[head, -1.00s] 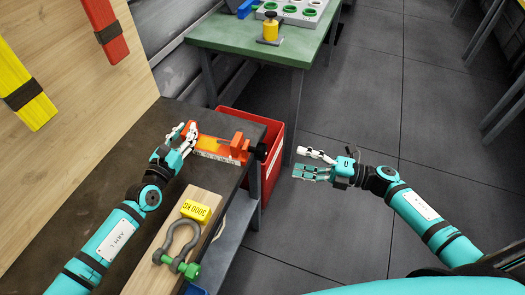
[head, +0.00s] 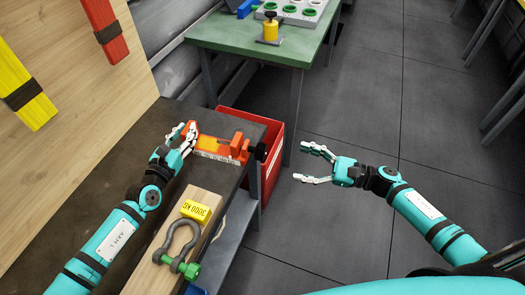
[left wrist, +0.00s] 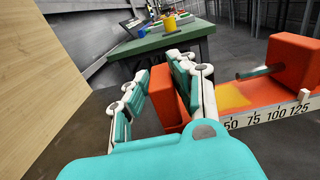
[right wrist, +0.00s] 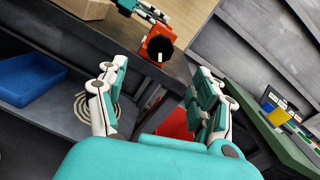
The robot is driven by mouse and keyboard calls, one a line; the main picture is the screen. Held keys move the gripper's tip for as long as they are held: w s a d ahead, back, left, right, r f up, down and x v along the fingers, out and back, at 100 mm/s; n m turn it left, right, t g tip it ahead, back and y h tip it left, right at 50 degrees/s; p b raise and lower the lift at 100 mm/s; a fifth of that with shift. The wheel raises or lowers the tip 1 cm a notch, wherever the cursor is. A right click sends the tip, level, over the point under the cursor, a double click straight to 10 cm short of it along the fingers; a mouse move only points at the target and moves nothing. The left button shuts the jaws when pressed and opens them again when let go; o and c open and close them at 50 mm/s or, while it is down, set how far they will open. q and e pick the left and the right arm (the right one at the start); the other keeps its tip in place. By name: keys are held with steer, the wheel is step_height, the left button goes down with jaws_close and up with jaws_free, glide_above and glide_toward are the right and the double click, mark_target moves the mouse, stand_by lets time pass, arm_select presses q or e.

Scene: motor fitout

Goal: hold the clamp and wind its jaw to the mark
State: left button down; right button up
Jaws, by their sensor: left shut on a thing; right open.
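The orange clamp (head: 222,149) lies on the dark workbench near its right edge. A white scale (left wrist: 285,115) with black numbers runs along its side. Its sliding jaw (head: 238,145) stands near the right end, and a black knob (head: 261,152) sticks out past the bench edge. The knob (right wrist: 160,47) faces me in the right wrist view, with a white line on it. My left gripper (head: 186,136) is shut on the clamp's left end block (left wrist: 163,95). My right gripper (head: 308,163) is open and empty, to the right of the knob and apart from it. The mark cannot be made out.
A red bin (head: 275,165) stands below the knob. A green table (head: 290,50) is behind. Floor right of the bench is clear.

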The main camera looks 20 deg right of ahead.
mark_target(265, 153)
steer(key=x, duration=1.2)
steer(key=shift+c, duration=0.3)
steer(key=c, duration=1.1)
